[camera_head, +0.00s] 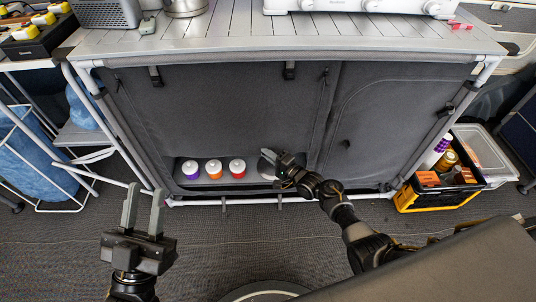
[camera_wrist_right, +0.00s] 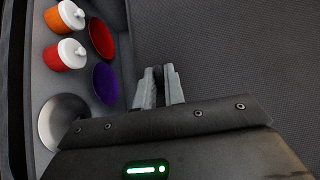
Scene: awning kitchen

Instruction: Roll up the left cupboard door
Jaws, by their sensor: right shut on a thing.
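The left cupboard door (camera_head: 220,110) is a dark grey fabric panel on the cupboard front. It hangs over most of the left opening, with its lower edge above the cupboard floor, leaving a low gap. My right gripper (camera_head: 270,154) is at the door's lower edge, near its right end. In the right wrist view my right gripper (camera_wrist_right: 160,76) has its fingers close together at the grey fabric, shut on the door; the pinched part is small and dark. My left gripper (camera_head: 144,192) is open and empty, low in front of the cupboard's left corner, apart from the door.
Several white-lidded jars (camera_head: 214,169) stand inside the gap. A metal bowl (camera_wrist_right: 62,120) and red and purple plates (camera_wrist_right: 105,84) show in the right wrist view. The right cupboard door (camera_head: 390,120) is closed. A yellow-black crate (camera_head: 422,201) stands at the right.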

